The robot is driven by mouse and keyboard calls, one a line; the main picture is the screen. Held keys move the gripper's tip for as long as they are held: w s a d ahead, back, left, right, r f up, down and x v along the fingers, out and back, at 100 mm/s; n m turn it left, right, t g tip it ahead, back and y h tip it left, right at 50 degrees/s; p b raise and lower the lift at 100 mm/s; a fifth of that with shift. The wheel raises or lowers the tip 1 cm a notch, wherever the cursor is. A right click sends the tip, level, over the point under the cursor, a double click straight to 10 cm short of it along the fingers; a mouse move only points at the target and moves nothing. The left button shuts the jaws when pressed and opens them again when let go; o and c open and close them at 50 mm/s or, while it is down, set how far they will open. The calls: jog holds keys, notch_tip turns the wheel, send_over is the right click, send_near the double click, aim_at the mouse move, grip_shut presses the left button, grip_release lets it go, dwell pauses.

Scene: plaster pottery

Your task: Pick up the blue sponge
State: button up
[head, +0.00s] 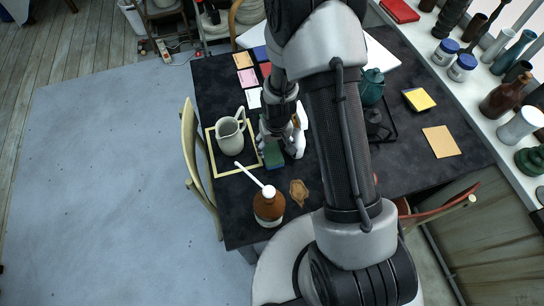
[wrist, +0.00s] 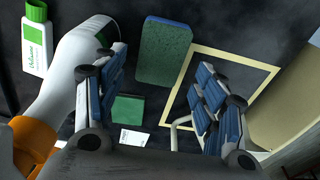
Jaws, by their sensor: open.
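The sponge (wrist: 164,52) lies on the dark tabletop in the wrist view, with a green top face and a blue edge. It is just left of a pale yellow square frame (wrist: 190,72). My gripper (wrist: 158,85) is open and empty, with its two fingers spread on either side in the view; the sponge is ahead of the fingertips, and I cannot tell the exact gap. In the head view the sponge (head: 273,156) shows as a dark green patch right below my gripper (head: 278,138), partly covered by it.
A white and orange bottle (wrist: 82,55) is close by the left finger. A small green box (wrist: 128,107) and a green-capped white bottle (wrist: 35,45) are also near. A pale pitcher (head: 229,135) stands within the frame.

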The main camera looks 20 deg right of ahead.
aim_at(272, 153)
jog(key=shift+w+a+f+b, duration=0.1)
jog(key=shift+w+f+b, duration=0.2)
jog(key=shift+f, duration=0.7)
jog(key=shift+w+d+f+b, duration=0.1)
jog(key=shift+f+b, duration=0.25)
jog(key=shift+f, duration=0.65)
jog(key=shift+w+a+f+b, duration=0.15)
jog(key=shift+f+b, duration=0.2)
jog(key=shift+f, duration=0.65)
jog(key=shift+r, duration=0.1)
jog(key=shift+c, duration=0.3)
jog(key=c, duration=0.4)
jog(key=shift+c, duration=0.2)
notch_tip(272, 153, up, 20)
jog(key=p, duration=0.5)
